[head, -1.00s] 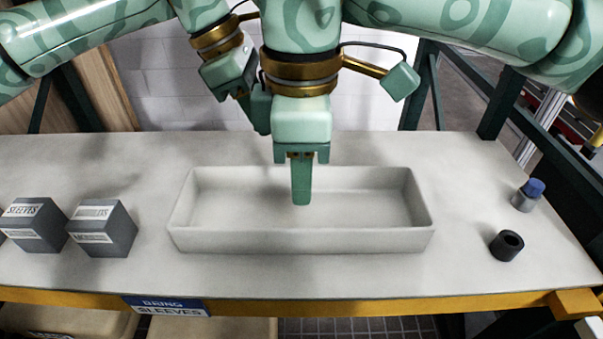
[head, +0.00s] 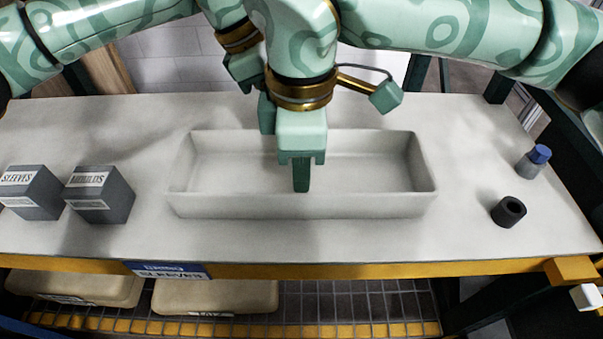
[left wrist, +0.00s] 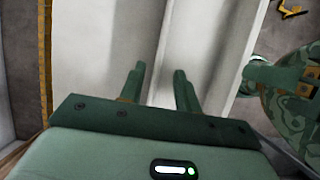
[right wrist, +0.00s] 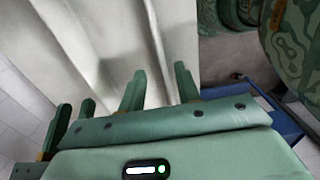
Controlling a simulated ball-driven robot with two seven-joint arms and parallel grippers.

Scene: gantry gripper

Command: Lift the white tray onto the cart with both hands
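The white tray (head: 300,206), long and open-topped, sits level on the bench and looks empty. My right gripper (head: 301,188) points down over the tray's middle, near its front wall, in the head view. In the right wrist view its fingers (right wrist: 158,82) are apart with nothing clearly between them. My left gripper (head: 267,112) is close behind and left of it, mostly hidden. In the left wrist view its fingers (left wrist: 158,82) are apart, above a pale tray wall (left wrist: 178,42); whether they straddle it I cannot tell. I cannot make out a cart.
Two labelled grey boxes (head: 100,196) (head: 32,194) stand on the bench (head: 300,243) left of the tray. A black ring-shaped part (head: 508,212) and a blue-topped part (head: 534,161) stand on the right. Tan bins (head: 215,297) sit below. Bench is clear in front of the tray.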

